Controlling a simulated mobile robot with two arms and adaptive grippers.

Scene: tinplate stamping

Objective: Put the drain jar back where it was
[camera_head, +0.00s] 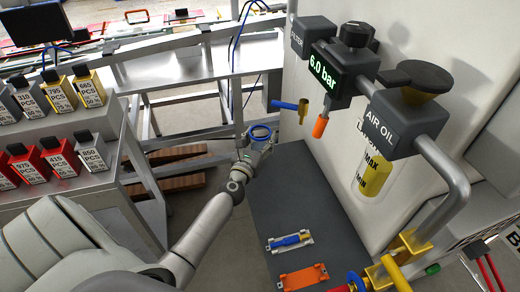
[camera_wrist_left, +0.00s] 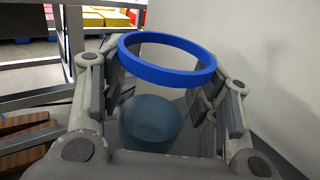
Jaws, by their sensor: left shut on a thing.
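The drain jar (camera_head: 260,132) looks like a clear cup with a blue ring at its top. In the wrist view its blue rim (camera_wrist_left: 172,80) is uppermost and its rounded see-through body lies between the fingers. My left gripper (camera_head: 262,145) is shut around the jar and holds it roughly upright, at the left of the air unit. The filter block (camera_head: 308,35) is on the white wall, up and to the right of the jar. Its underside is hard to make out. My right gripper is not in view.
The regulator display (camera_head: 327,69) reads 6.0 bar, and the air oil block (camera_head: 390,122) has a yellow bowl (camera_head: 372,175) below. A blue-handled brass valve (camera_head: 300,106) sticks out nearby. The dark bench top (camera_head: 290,205) carries blue and orange parts. Labelled tins stand on shelves at left.

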